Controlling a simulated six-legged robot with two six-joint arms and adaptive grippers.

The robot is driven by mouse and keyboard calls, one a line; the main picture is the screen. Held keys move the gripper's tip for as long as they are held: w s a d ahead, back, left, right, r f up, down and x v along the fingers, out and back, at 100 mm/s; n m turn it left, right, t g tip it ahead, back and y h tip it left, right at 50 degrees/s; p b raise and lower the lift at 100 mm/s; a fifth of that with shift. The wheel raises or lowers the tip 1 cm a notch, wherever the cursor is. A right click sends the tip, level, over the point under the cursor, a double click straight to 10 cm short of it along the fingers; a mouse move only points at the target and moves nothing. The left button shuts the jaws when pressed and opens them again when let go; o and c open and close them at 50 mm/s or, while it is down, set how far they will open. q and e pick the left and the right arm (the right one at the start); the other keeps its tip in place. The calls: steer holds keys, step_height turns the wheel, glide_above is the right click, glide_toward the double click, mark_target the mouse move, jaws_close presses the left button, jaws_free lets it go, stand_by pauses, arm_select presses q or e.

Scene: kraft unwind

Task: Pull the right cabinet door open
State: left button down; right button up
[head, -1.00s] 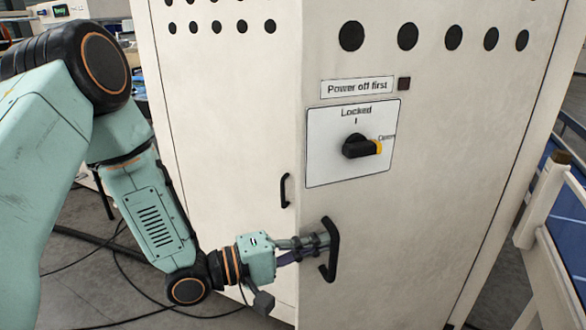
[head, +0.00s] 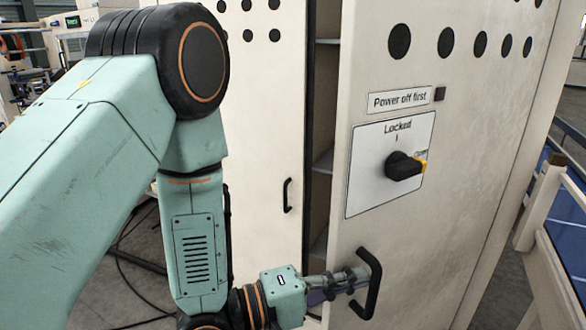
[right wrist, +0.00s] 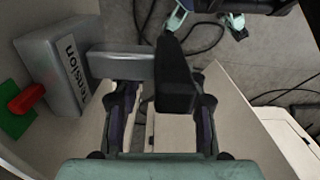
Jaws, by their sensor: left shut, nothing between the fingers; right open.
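The right cabinet door (head: 440,230) is a cream panel standing ajar, with a dark gap and shelves showing along its left edge. Its black bar handle (head: 375,283) is low near that edge. My left gripper (head: 352,279) is shut at the handle, its fingertips reaching in behind the bar; whether they touch it I cannot tell. The black rotary knob (head: 403,167) points sideways to the right, away from "Locked". My right gripper (right wrist: 160,98) is open in the right wrist view, its fingers on either side of a black lever grip (right wrist: 175,80).
The left cabinet door (head: 262,150) looks closed, with its own small handle (head: 287,195). A cream railing (head: 548,215) stands close on the right. The right wrist view shows a grey box (right wrist: 55,70) marked "nsion" and a red switch (right wrist: 27,98). Cables lie on the floor.

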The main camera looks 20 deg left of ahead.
arm_select(q)
steer(key=shift+s+d, duration=0.25)
steer(key=shift+d, duration=0.05)
stand_by(0.5)
steer(key=shift+a+f, duration=0.1)
steer(key=shift+a, duration=0.05)
